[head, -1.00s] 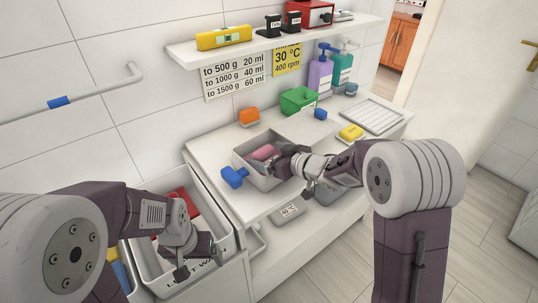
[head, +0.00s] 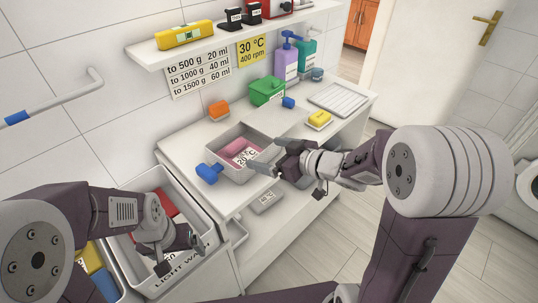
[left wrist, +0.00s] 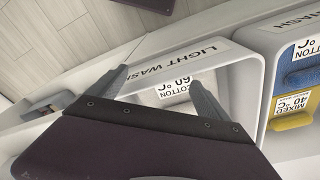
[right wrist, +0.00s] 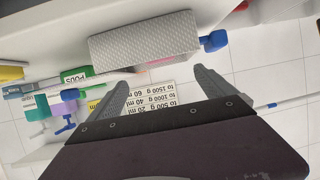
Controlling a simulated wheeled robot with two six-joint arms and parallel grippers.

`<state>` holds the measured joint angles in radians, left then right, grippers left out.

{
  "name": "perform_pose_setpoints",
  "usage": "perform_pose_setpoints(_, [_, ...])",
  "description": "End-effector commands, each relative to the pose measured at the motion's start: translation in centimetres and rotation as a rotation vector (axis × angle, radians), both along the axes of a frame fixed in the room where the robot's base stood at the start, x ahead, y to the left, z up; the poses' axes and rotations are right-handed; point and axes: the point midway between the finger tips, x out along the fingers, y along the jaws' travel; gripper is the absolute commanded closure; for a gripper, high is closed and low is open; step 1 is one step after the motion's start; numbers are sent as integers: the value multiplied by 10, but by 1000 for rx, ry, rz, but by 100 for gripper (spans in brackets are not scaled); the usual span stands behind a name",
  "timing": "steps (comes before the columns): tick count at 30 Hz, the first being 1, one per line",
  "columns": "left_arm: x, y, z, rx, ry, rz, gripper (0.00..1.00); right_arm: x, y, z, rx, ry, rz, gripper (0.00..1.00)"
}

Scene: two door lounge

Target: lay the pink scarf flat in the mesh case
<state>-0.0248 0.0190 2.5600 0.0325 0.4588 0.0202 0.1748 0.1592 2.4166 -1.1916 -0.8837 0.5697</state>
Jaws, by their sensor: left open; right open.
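The pink scarf (head: 229,147) lies inside the grey mesh case (head: 219,169) on the white counter, its white label facing up. Part of it is hidden behind the case wall, so I cannot tell if it is fully flat. The case also shows in the right wrist view (right wrist: 145,38), from its textured outside. My right gripper (head: 270,157) is open and empty at the right side of the case; it also shows in its wrist view (right wrist: 160,82). My left gripper (head: 183,252) is open over the light-wash bin, apart from the case; it also shows in its wrist view (left wrist: 158,80).
A blue object (head: 209,173) lies left of the case and an orange one (head: 218,109) behind it. A green box (head: 266,91), bottles and a yellow block (head: 319,118) stand farther back. The light-wash bin (head: 190,265) holds a red item. A shelf (head: 150,55) overhangs the counter.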

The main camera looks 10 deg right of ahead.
Motion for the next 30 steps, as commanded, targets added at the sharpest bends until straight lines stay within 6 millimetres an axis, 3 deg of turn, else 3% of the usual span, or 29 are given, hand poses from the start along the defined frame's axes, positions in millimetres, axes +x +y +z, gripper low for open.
perform_pose_setpoints(5, [0,0,0,0,0,0,11,4,-7,-4,-22,7,-39,6])
perform_pose_setpoints(8, [0,0,0,0,0,0,11,13,-40,-24,-113,69,-210,6])
perform_pose_setpoints(9, [0,0,0,0,0,0,11,11,-60,-38,-164,125,-306,6])
perform_pose_setpoints(11, [0,0,0,0,0,0,11,-4,-88,-63,-242,243,-440,6])
perform_pose_setpoints(14, [0,0,0,0,0,0,11,-54,-117,-102,-332,499,-595,6])
perform_pose_setpoints(18, [0,0,0,0,0,0,11,-133,-113,-133,-369,836,-663,6])
perform_pose_setpoints(21, [0,0,0,0,0,0,11,-168,-102,-140,-364,981,-657,6])
perform_pose_setpoints(24, [0,0,0,0,0,0,11,-181,-96,-141,-358,1037,-650,6])
perform_pose_setpoints(30, [0,0,0,0,0,0,11,-182,-96,-141,-356,1041,-652,6])
